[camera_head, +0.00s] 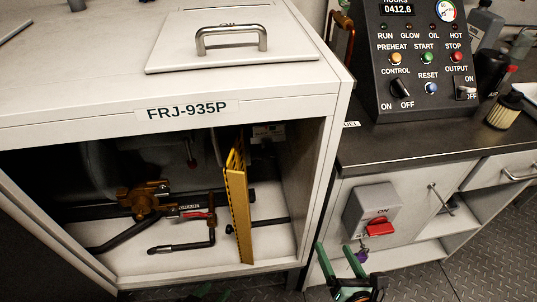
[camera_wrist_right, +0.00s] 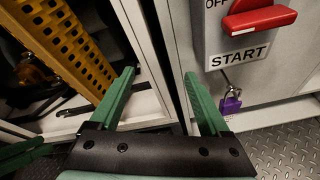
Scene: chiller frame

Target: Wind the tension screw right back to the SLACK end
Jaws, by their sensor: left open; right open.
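I cannot make out the tension screw or a SLACK mark in either view. Left of the guard are a brass valve (camera_head: 143,197) and a red-handled lever (camera_head: 197,215). My right gripper (camera_head: 349,264) is open and empty, low in front of the cabinet's right edge; its green fingers show in the wrist view (camera_wrist_right: 158,76). Only green bits of my left gripper (camera_head: 203,291) show at the bottom edge.
A grey switch box with a red handle (camera_head: 378,228) is on the bench front, with a purple padlock (camera_head: 361,256) hanging below. A black control panel (camera_head: 420,60) stands on the bench. The cabinet's right post (camera_head: 318,190) stands between its opening and the bench.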

